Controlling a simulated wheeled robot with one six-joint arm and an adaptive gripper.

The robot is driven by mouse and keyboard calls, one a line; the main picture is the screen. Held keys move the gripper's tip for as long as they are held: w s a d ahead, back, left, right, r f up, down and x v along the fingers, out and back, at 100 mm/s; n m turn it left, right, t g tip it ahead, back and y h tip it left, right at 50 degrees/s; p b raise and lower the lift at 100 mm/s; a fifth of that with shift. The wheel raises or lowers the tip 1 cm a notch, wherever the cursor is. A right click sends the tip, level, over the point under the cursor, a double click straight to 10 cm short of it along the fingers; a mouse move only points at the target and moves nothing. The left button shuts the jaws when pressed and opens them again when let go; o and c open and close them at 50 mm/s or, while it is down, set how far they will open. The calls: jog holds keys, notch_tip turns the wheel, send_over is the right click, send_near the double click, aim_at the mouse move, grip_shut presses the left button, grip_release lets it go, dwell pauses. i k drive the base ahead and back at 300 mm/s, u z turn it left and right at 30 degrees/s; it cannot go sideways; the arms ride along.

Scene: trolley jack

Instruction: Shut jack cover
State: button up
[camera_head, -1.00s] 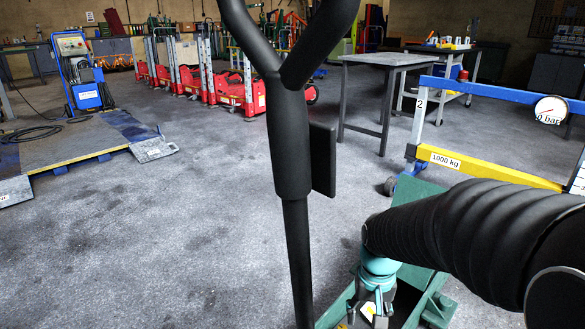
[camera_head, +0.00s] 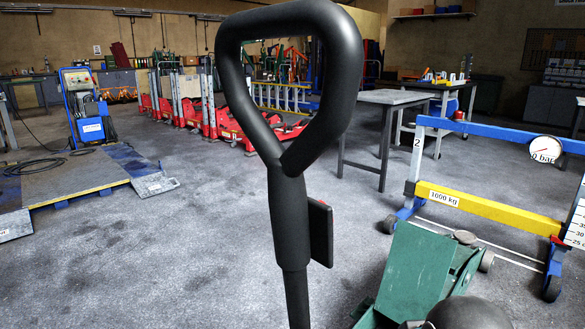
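The green trolley jack (camera_head: 462,270) stands at the bottom right, cut off by the lower edge. A flat green panel (camera_head: 415,272), which looks like its cover, stands raised and tilted at the jack's near left side. The jack's black handle (camera_head: 291,215) rises in the foreground, with a large loop grip (camera_head: 349,60) at its top and a small flat plate (camera_head: 319,232) on its right side. A dark rounded part at the bottom edge, over the jack, looks like my arm. My gripper is out of view, below the frame.
A blue and yellow frame marked 1000 kg (camera_head: 490,210) stands just right of the jack. A grey table (camera_head: 398,98) stands behind. A low platform (camera_head: 75,190) lies at left, and red jacks (camera_head: 230,130) line the back. The grey floor at left centre is clear.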

aim_at(419, 258)
jog(key=k, duration=1)
jog(key=z, duration=1.65)
jog(key=i, duration=4.45)
jog(key=u, duration=4.15)
